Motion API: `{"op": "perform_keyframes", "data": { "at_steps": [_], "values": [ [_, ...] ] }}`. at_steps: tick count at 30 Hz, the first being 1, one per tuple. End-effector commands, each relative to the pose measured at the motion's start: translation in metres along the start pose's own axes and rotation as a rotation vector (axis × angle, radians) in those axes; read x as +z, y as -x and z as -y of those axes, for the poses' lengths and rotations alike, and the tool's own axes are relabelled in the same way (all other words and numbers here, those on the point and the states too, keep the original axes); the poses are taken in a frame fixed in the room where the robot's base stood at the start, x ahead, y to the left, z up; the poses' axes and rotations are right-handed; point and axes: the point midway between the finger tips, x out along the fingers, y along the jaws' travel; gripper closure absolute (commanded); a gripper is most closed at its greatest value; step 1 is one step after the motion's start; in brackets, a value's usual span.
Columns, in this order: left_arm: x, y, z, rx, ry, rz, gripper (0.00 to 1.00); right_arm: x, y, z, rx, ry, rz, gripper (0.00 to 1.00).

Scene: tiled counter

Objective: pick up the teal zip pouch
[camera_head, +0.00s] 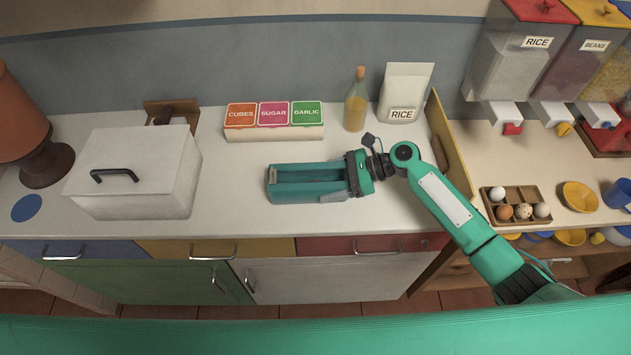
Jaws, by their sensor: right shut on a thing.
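The teal zip pouch (305,185) is on the white counter, in front of the labelled boxes, with its long side running left to right. My right gripper (345,178) reaches in from the right and is shut on the pouch at its right end. The gripper partly hides that end of the pouch. I cannot tell whether the pouch rests on the counter or is slightly above it. My left gripper is not in view.
A white lidded box (135,180) stands left, and the CUBES, SUGAR and GARLIC boxes (273,130) stand behind. A corked bottle (355,105) and RICE bag (404,92) stand at the back right. A raised wooden edge (452,150) borders the counter's right side.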

Motion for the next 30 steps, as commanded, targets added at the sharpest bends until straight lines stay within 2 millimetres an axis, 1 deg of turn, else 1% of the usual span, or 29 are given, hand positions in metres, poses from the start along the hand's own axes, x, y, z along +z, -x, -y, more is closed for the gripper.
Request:
{"op": "perform_keyframes", "data": {
  "at_steps": [5,8,11,14,17,18,21,24,27,30],
  "values": [
    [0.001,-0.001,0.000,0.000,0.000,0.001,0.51,0.004,0.002,0.000,0.000,0.000,0.000,0.46],
    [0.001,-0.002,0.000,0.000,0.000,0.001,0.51,0.013,0.006,0.001,-0.001,0.003,0.000,0.46],
    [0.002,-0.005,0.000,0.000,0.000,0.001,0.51,0.028,0.012,0.000,-0.001,0.005,0.000,0.46],
    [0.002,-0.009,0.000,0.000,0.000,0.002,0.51,0.052,0.022,0.000,0.000,0.007,0.000,0.46],
    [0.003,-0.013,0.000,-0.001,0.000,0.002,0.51,0.080,0.034,0.000,-0.001,0.009,0.000,0.46],
    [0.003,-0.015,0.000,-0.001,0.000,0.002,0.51,0.092,0.038,0.001,-0.002,0.010,0.001,0.46],
    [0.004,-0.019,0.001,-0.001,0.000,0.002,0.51,0.119,0.049,0.000,-0.001,0.008,0.000,0.46],
    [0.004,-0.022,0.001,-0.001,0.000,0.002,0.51,0.142,0.059,0.000,-0.001,0.007,0.000,0.46],
    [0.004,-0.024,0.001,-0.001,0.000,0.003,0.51,0.160,0.066,0.000,0.000,0.005,-0.001,0.46],
    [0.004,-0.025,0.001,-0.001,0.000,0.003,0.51,0.173,0.072,0.000,0.000,0.003,0.000,0.46]
  ]
}}
